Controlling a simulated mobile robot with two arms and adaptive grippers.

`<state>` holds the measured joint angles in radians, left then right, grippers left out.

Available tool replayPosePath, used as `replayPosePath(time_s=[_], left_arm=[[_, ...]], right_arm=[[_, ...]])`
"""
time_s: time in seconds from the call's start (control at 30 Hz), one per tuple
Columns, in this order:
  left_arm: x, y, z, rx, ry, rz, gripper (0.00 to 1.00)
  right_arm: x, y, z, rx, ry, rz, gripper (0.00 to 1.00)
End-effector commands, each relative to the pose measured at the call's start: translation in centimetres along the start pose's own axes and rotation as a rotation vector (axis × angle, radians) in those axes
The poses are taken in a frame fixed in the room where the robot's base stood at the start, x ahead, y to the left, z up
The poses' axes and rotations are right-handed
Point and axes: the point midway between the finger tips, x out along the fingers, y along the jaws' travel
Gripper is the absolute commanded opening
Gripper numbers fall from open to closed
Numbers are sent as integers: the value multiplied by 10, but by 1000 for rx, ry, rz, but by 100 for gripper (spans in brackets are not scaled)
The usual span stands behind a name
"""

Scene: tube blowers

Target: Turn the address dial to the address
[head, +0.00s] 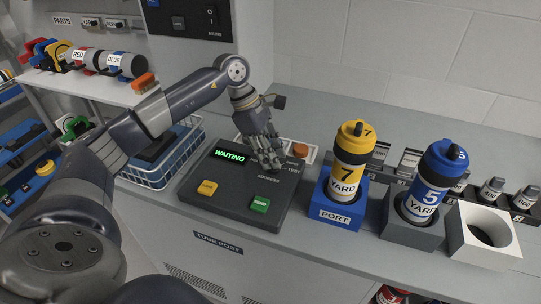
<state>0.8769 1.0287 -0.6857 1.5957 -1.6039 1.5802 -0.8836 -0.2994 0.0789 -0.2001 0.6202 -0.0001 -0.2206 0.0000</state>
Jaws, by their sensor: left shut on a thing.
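My left gripper (268,162) reaches down over the dark control panel (225,190). It is shut on the address dial, just above the ADDRESS label. The fingers hide the dial, so I cannot read its setting. The panel's screen (230,155) reads WAITING in green. A yellow button (207,188) and a green button (260,204) sit on the panel's front part. A yellow carrier (352,165) marked 7 and YARD stands upright in the blue PORT holder (334,214). My right gripper is not in view.
A blue carrier (428,185) marked 5 and YARD stands in a grey holder (401,231) to the right. The white holder (484,235) beside it is empty. A wire basket (150,178) stands left of the panel.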

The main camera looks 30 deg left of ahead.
Motion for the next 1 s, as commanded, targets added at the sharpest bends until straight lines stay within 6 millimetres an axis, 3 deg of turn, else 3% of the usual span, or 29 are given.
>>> replayPosePath(time_s=[0.6,0.63,0.7,1.0], left_arm=[[7,-4,-1,37,5,-32,3],[7,-4,-1,37,5,-32,34],[7,-4,-1,37,5,-32,47],[4,-2,0,37,2,-25,47]], right_arm=[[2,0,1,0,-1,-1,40],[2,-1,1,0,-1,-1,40],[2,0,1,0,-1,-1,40],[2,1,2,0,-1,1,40]])
